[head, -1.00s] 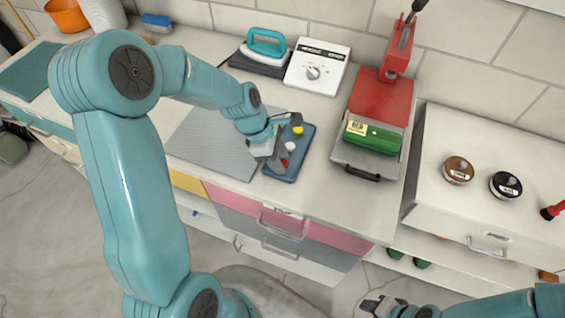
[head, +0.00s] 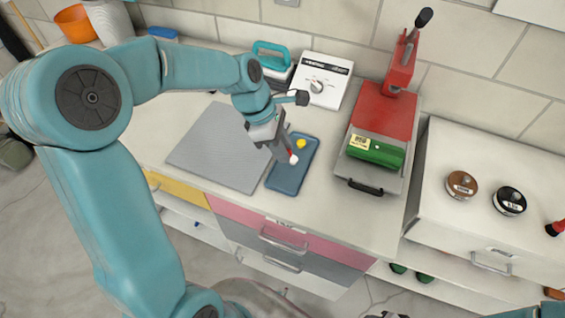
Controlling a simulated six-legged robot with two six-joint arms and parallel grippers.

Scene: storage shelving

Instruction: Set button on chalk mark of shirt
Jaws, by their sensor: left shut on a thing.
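My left gripper (head: 287,152) points down over the blue tray (head: 280,183). It is shut on a small red button (head: 290,153), which is partly hidden by the fingers. A white button (head: 294,160) shows in the tray just below the fingertips, and a yellow button (head: 301,144) lies farther back. I cannot make out a shirt or a chalk mark. Only a dark sliver of my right gripper (head: 387,315) shows at the bottom edge.
A flat grey mat (head: 215,155) lies left of the tray. Behind stand a teal iron (head: 271,52) and a white dial box (head: 320,80). Two round tins (head: 461,185) sit on the right cabinet.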

